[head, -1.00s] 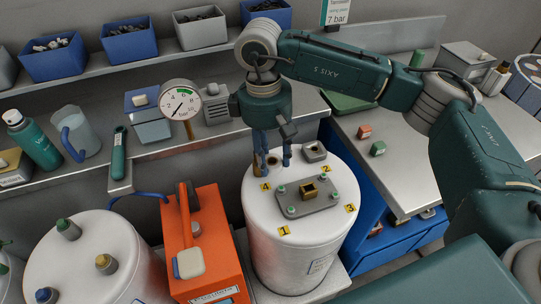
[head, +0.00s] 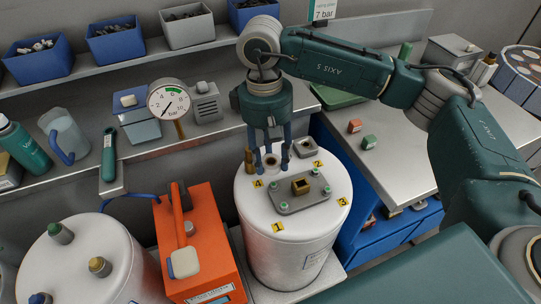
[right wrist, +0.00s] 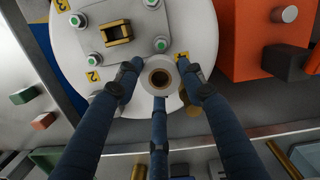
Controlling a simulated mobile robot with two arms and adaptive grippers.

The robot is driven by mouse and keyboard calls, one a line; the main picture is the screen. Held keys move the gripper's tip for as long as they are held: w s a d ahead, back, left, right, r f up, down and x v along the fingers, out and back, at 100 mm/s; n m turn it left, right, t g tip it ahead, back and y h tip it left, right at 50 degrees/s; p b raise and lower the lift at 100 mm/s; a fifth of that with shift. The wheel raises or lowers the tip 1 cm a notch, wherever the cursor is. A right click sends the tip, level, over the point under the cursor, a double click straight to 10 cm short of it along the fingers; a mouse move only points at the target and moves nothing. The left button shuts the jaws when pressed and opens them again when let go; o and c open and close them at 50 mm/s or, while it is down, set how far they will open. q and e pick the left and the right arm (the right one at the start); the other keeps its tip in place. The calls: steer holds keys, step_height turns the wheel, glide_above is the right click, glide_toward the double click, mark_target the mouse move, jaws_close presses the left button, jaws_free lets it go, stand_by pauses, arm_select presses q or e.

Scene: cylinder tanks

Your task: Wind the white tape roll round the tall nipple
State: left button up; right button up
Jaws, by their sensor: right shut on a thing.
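The white tape roll (right wrist: 147,76) lies between the three blue fingertips of my right gripper (right wrist: 158,78), seen from above with a brown core around its hole. In the head view my right gripper (head: 270,162) points straight down over the back of the white tank's lid, shut on the roll. Whether the roll still touches the lid I cannot tell. The tall brass nipple (head: 249,160) stands upright on the lid just left of the fingers, near label 4. In the right wrist view the nipple (right wrist: 193,110) is partly hidden by a finger. The roll is beside it, not around it. My left gripper is out of view.
A grey plate with a brass square fitting (head: 301,186) and green-topped bolts sits mid-lid. A small grey block (head: 306,148) lies at the lid's back right. An orange machine (head: 204,250) stands left of the tank; a pressure gauge (head: 169,102) rises behind.

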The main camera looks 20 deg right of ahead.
steer(key=m, duration=0.7)
steer(key=shift+m+y, duration=0.3)
steer(key=shift+m, duration=0.1)
steer(key=m, duration=0.8)
steer(key=shift+m+t, duration=0.3)
steer(key=shift+m, duration=0.1)
steer(key=m, duration=0.4)
steer(key=shift+y, duration=0.3)
steer(key=m, duration=0.4)
steer(key=shift+t, duration=0.3)
steer(key=m, duration=0.7)
steer(key=shift+t, duration=0.3)
